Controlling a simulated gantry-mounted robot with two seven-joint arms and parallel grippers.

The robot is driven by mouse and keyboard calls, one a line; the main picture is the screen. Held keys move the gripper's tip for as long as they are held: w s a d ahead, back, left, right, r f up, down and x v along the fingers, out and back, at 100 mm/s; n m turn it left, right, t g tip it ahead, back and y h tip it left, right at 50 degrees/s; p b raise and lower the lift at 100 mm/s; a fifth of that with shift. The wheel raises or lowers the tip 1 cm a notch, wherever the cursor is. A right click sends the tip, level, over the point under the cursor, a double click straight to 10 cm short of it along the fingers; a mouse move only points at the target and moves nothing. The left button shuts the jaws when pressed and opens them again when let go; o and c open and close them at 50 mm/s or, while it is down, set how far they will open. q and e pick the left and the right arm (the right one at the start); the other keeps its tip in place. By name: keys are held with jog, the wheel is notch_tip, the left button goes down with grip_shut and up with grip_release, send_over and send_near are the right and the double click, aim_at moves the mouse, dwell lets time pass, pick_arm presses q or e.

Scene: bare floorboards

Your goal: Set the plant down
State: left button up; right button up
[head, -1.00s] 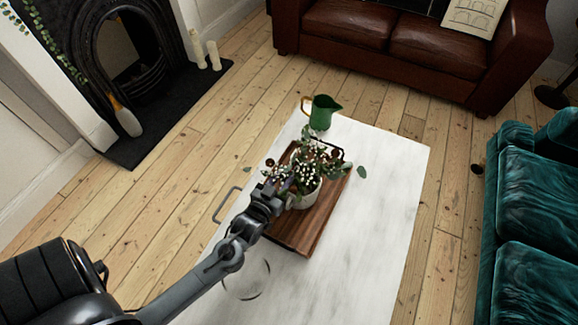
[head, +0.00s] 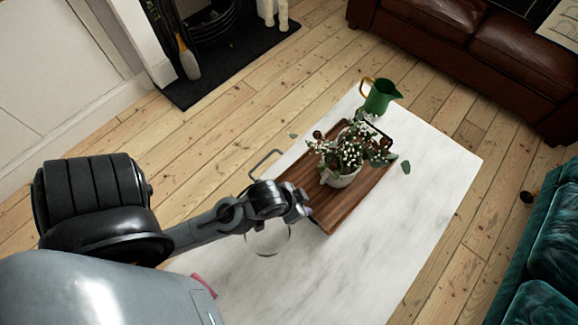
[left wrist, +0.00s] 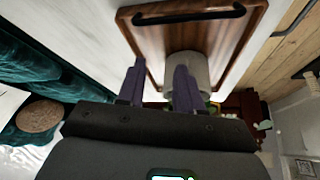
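The plant (head: 352,150), with dark leaves and small white flowers in a pale pot (head: 341,179), stands upright on a brown wooden tray (head: 335,209) on the white marbled table. My left gripper (head: 303,203) is at the tray's near left side, apart from the pot. In the left wrist view its two purple fingers (left wrist: 159,84) are spread with nothing between them. The pot (left wrist: 198,66) shows there beyond the fingers, partly hidden by one of them, on the tray (left wrist: 228,50). My right gripper is not in view.
A green jug (head: 379,97) stands at the table's (head: 420,190) far end. A clear glass bowl (head: 268,241) is below my left forearm. A teal sofa (head: 550,240) is at right and a brown leather sofa (head: 480,60) at the back.

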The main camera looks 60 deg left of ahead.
pick_arm(q)
jog(key=shift+s+d+r+m+g, duration=0.15)
jog(key=shift+s+r+g, duration=0.15)
jog(key=shift+s, duration=0.4)
jog(key=shift+s+r+m+g, duration=0.2)
jog(key=shift+s+g, duration=0.25)
jog(key=shift+s, duration=0.3)
jog(key=shift+s+d+r+m+g, duration=0.1)
jog(key=shift+s+r+m+g, duration=0.2)
jog(key=shift+s, duration=0.4)
